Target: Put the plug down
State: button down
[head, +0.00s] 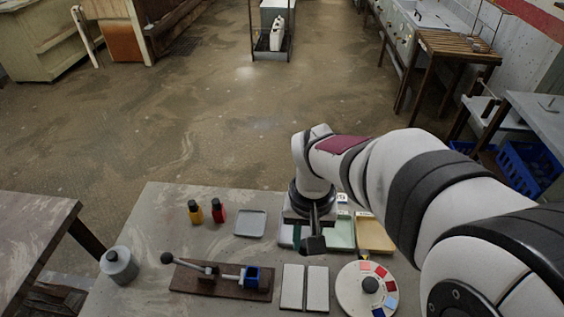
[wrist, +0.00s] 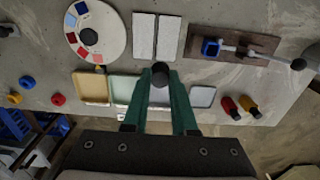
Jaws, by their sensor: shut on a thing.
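My gripper (head: 314,228) points down over the row of shallow trays on the table. In the wrist view its two green fingers (wrist: 160,80) are closed together on a dark plug (wrist: 160,68). The plug's dark blocky end also shows below the gripper in the head view (head: 313,244). It appears held above the table; the exact gap is unclear. Below are a pale green tray (head: 341,234), a tan tray (head: 375,237) and a bluish tray (head: 285,236), which my gripper partly hides.
A grey tray (head: 250,223) lies left of these, near yellow (head: 195,212) and red (head: 218,212) bottles. In front are a brown board (head: 220,282) with a lever and blue square, white panels (head: 293,287) and a colour-marked disc (head: 352,293). A grey canister (head: 118,264) stands left.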

jog(key=w+a+f, duration=0.2)
jog(key=w, duration=0.5)
jog(key=w+a+f, duration=0.1)
jog(key=w+f, duration=0.2)
jog(key=w, duration=0.4)
jog(key=a+f, duration=0.2)
jog(key=a, duration=0.2)
jog(key=w+a+f, duration=0.1)
jog(key=a+f, duration=0.1)
jog(key=a, duration=0.1)
jog(key=a+f, duration=0.2)
jog(key=a, duration=0.2)
jog(key=shift+w+a+f, duration=0.2)
jog(key=shift+a+f, duration=0.15)
jog(key=shift+f, duration=2)
jog(key=shift+f, duration=0.2)
jog(key=c, duration=0.7)
grip_release()
